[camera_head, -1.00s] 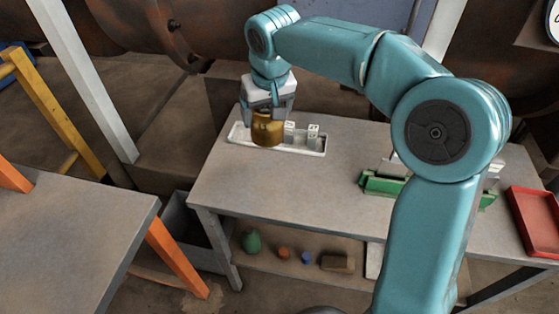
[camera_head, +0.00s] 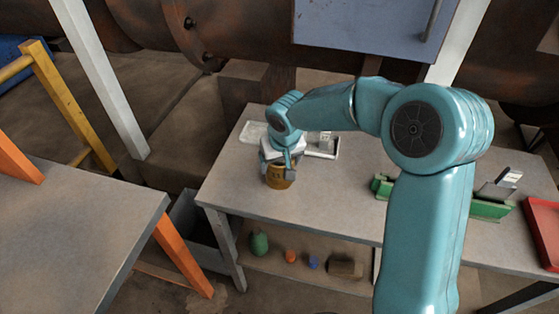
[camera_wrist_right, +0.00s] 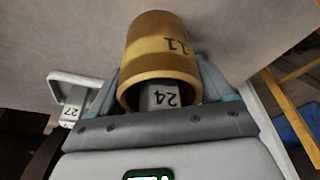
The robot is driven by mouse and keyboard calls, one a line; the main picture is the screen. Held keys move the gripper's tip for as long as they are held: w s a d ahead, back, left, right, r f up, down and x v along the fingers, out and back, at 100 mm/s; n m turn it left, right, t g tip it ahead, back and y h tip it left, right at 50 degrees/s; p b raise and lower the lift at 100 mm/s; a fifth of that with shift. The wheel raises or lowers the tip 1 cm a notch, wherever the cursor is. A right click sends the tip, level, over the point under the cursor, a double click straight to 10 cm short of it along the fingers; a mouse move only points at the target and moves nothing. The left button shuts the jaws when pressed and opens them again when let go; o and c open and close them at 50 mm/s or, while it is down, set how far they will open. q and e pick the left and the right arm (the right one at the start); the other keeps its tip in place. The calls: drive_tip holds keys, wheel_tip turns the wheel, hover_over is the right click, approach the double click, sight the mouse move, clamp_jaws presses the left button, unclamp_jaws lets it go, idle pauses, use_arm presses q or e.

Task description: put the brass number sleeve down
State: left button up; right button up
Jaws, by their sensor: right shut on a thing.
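The brass number sleeve (camera_head: 280,180) is a short hollow cylinder between the fingers of my right gripper (camera_head: 279,169), at the left front part of the worktable (camera_head: 235,195). In the wrist view the sleeve (camera_wrist_right: 160,60) shows a black 11 on a lighter band. A grey block marked 24 (camera_wrist_right: 161,97) shows at its open end; I cannot tell how deep it sits. My right gripper is shut on the sleeve. Whether the sleeve touches the tabletop is unclear. My left gripper is not in view.
A green holder (camera_head: 490,208) and red tray (camera_head: 545,225) are to the right. Several small objects lie on the lower shelf. Bare tabletop lies between gripper and green holder.

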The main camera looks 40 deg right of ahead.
drive_tip(key=shift+r, duration=0.15)
drive_tip(key=shift+f, duration=0.2)
drive_tip(key=o, duration=1.3)
drive_tip(key=shift+r, duration=0.15)
drive_tip(key=v, duration=1.2)
drive_tip(key=shift+s, duration=0.15)
